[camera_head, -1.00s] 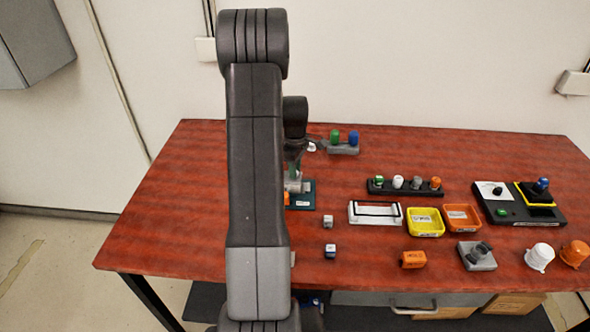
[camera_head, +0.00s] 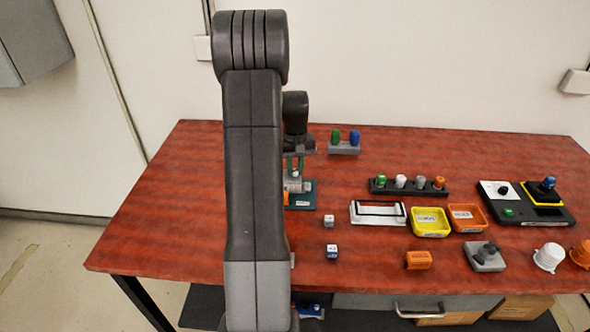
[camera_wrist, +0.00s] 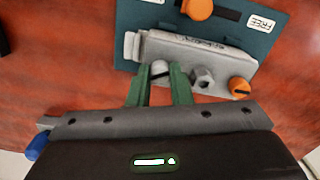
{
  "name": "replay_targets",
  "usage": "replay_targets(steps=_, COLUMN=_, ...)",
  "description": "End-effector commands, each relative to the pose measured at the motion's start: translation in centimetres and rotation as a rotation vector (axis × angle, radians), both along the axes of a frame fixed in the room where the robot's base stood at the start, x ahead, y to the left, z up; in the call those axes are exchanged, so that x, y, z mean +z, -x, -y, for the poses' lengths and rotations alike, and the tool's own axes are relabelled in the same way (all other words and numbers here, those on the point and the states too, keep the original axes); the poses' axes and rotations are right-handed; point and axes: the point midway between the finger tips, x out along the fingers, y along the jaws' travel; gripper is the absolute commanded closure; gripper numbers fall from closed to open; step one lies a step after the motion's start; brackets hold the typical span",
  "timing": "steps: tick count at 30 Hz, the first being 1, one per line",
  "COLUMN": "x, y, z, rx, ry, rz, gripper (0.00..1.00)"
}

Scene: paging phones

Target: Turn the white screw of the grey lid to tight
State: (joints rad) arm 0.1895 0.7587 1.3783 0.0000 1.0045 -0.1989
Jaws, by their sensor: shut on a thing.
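The grey lid (camera_wrist: 190,48) is a block on a teal board (camera_wrist: 262,45) in the wrist view. The white screw (camera_wrist: 159,69) stands at its near edge, with a dark slot across its head. My gripper (camera_wrist: 160,74) points down with its green fingers on either side of the white screw, shut on it. A grey hex-headed part (camera_wrist: 204,78) and an orange slotted screw (camera_wrist: 239,87) stand to the right along the same edge. In the head view, my gripper (camera_head: 294,170) is over the teal board (camera_head: 304,199), and my arm hides part of it.
To the right are a rack of coloured knobs (camera_head: 408,188), a yellow tray (camera_head: 430,222), an orange tray (camera_head: 468,217) and a black-and-white panel (camera_head: 524,204). Two small cubes stand nearer.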

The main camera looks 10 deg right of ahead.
Motion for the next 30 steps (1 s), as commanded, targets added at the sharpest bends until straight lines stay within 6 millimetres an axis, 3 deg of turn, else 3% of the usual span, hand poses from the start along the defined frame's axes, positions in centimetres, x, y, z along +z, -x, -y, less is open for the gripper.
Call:
replay_targets(steps=15, x=-0.02, y=-0.01, z=0.04, rx=-0.429, ry=0.000, rz=0.001, gripper=1.00)
replay_targets(steps=30, x=0.04, y=0.00, z=0.04, rx=-0.586, ry=0.000, rz=0.001, gripper=1.00)
